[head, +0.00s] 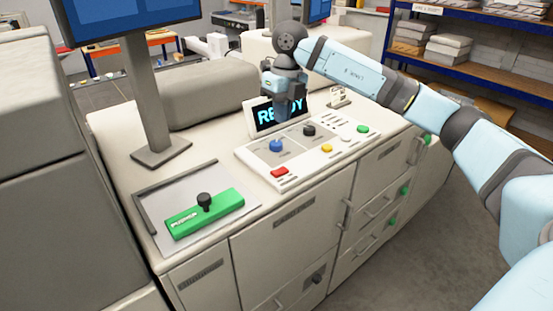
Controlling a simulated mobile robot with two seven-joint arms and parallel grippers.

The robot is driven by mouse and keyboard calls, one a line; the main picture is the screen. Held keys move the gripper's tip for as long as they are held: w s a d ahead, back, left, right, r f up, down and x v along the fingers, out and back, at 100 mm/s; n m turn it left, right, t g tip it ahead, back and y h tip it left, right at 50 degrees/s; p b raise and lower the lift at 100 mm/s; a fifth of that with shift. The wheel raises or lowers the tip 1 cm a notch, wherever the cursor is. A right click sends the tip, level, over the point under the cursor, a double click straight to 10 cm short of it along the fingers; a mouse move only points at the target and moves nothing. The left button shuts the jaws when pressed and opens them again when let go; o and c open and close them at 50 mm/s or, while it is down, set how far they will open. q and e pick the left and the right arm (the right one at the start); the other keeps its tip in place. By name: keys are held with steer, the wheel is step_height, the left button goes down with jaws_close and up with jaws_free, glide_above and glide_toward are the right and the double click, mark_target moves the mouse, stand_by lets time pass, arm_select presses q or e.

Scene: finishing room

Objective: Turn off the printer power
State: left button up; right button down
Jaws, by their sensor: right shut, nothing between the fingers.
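A green switch block (222,212) with a label that seems to read POWER lies in a grey recessed plate (180,187) on the machine's top at front left. A black knob (204,200) stands on the block. My right gripper (284,112) points down in front of the small READY display (265,116) and hides part of its text. It is shut and empty, above the far side of the control panel (250,152), well to the right of the green block. My left gripper is out of view.
The control panel carries a blue knob (277,146), a black knob (309,130) and red (279,171), yellow (327,148) and green (362,128) buttons. A monitor post (148,95) stands behind the grey plate. Cabinet doors face the grey floor (420,235).

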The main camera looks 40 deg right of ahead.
mark_target(276, 171)
steer(key=f+p, duration=0.1)
steer(key=f, duration=0.3)
steer(key=a+f+p, duration=0.1)
steer(key=f, duration=0.8)
steer(key=shift+a+f+p, duration=0.3)
steer(key=shift+a+p, duration=0.1)
steer(key=shift+f, duration=0.15)
steer(key=shift+s+f+b, duration=0.1)
steer(key=shift+f+b, duration=0.2)
steer(key=shift+b, duration=0.05)
steer(key=shift+a, duration=0.15)
